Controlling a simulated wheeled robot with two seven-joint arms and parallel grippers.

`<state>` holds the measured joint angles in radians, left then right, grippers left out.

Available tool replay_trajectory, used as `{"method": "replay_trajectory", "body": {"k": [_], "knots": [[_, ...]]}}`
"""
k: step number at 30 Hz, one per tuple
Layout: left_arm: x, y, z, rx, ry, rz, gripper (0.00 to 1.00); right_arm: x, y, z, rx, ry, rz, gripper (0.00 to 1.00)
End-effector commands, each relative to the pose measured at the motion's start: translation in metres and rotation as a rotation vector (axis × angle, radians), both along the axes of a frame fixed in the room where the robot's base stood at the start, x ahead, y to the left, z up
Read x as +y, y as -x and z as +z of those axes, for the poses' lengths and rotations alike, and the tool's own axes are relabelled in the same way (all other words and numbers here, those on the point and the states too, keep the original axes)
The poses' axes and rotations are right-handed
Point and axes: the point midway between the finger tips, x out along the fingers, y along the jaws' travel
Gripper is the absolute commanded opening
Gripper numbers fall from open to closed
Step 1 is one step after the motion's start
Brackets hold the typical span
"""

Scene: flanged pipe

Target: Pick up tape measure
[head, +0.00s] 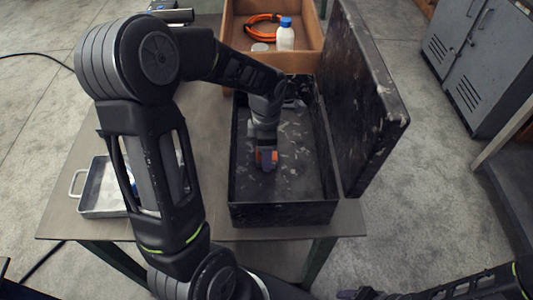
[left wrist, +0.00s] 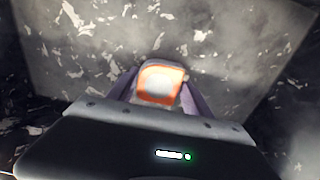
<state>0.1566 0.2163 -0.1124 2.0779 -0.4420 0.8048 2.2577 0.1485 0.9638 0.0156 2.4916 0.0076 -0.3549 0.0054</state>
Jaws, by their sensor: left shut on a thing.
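The tape measure (head: 268,154), orange and dark, is inside the open black toolbox (head: 284,214), near the middle of its floor. In the left wrist view the tape measure (left wrist: 160,84) shows an orange rim and a bright pale face between the two fingers. My left gripper (head: 265,163) reaches down into the toolbox and is shut on the tape measure, hiding part of it. I cannot tell whether the tape measure touches the floor of the box. My right gripper (head: 366,293) is low at the bottom edge, dark, its jaws unclear.
The toolbox lid (head: 368,95) stands open on the right. Behind is a brown bin (head: 303,62) with an orange cable coil (head: 262,22) and a white bottle (head: 285,38). A pale tray (head: 101,190) lies at the left of the table (head: 70,222). A grey cabinet (head: 483,65) stands right.

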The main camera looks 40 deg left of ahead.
Motion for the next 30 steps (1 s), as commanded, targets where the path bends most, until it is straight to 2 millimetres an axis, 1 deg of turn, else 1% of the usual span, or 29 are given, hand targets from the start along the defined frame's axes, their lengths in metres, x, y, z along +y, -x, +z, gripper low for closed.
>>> {"method": "replay_trajectory", "body": {"k": [5, 15, 18, 22, 30], "knots": [[0.0, -0.002, 0.017, -0.007, -0.001, 0.0, 0.05, 0.0, 0.0, -0.003, -0.001, -0.001, 0.001, 0.62], [0.0, -0.002, 0.081, -0.006, 0.0, -0.001, 0.05, 0.001, -0.002, -0.011, -0.004, -0.003, 0.002, 0.62], [0.0, -0.001, 0.093, -0.005, 0.0, 0.0, 0.05, 0.001, -0.002, -0.012, -0.005, -0.003, 0.001, 0.62], [0.0, -0.001, 0.099, -0.002, 0.0, 0.0, 0.05, 0.001, -0.002, -0.012, -0.006, -0.004, 0.001, 0.62], [0.0, 0.0, 0.099, -0.001, 0.0, 0.0, 0.05, 0.001, -0.002, -0.012, -0.005, -0.003, 0.001, 0.62]]}}
